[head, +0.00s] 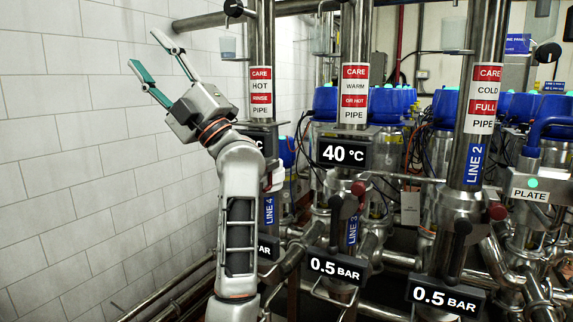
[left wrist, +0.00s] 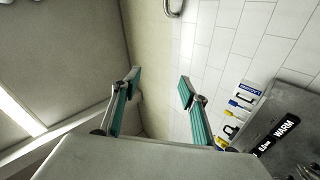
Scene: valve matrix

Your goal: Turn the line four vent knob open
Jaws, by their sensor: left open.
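The line four pipe (head: 261,60) stands left of centre in the head view, with a blue LINE 4 label (head: 268,211) low on it. A black round knob (head: 233,8) sits at its top left; I cannot tell whether it is the vent knob. My left arm covers part of the line four fittings. My left gripper (head: 142,48) is raised left of the pipe, in front of the white tiled wall, open and empty, apart from the pipe. In the left wrist view its open fingers (left wrist: 158,80) have nothing between them. My right gripper is not in view.
Line three has a 40 °C display (head: 343,153) and a red knob (head: 358,187); line two has another red knob (head: 497,211). Pipes and blue-topped valves crowd the centre and right. The tiled wall (head: 80,170) bounds the left. A dark WARM panel (left wrist: 280,132) shows in the wrist view.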

